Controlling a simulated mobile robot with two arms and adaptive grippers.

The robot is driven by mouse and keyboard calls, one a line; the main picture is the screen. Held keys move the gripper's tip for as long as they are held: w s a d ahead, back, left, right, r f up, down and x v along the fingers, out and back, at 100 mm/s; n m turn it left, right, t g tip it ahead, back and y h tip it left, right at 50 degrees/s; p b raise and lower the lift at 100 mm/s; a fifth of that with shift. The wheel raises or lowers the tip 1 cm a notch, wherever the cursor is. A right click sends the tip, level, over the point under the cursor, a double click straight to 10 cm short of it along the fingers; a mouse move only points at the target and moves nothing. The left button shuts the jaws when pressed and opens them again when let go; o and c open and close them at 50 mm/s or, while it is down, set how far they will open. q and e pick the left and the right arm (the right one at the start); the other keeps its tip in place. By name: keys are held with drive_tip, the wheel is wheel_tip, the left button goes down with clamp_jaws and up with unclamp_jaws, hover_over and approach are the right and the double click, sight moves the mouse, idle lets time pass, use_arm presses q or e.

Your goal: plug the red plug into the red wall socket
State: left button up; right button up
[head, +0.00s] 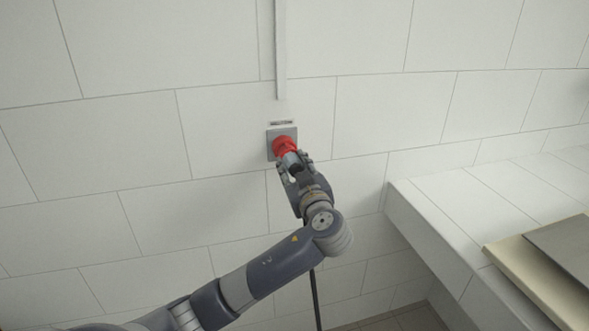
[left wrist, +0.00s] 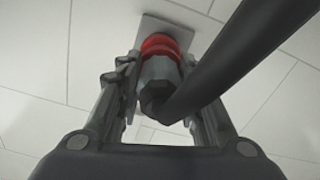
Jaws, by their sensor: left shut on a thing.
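The wall socket is a grey square plate (head: 271,152) on the tiled wall, with a red round part (head: 283,144) in front of it. My left gripper (head: 290,164) is shut on the plug, whose grey body (left wrist: 158,72) sits between the fingers in the left wrist view. The plug's front is at the red ring (left wrist: 160,43), lined up with the socket plate (left wrist: 150,24). I cannot tell where the plug's red ends and the socket's begins, or how deep the plug sits. My right gripper is not in view.
A black cable (left wrist: 225,62) runs from the plug's back and hangs below my arm in the head view (head: 315,297). A pale vertical conduit (head: 281,50) is above the socket. A white tiled ledge (head: 450,205) with a board (head: 525,262) stands at right.

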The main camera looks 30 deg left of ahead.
use_arm(q)
drive_tip(key=shift+w+a, duration=0.1)
drive_tip(key=o, duration=1.2)
drive_tip(key=shift+o, duration=0.2)
drive_tip(key=shift+s+d, duration=0.35)
drive_tip(key=shift+d, duration=0.15)
drive_tip(key=v, duration=1.1)
drive_tip(key=shift+a, duration=0.1)
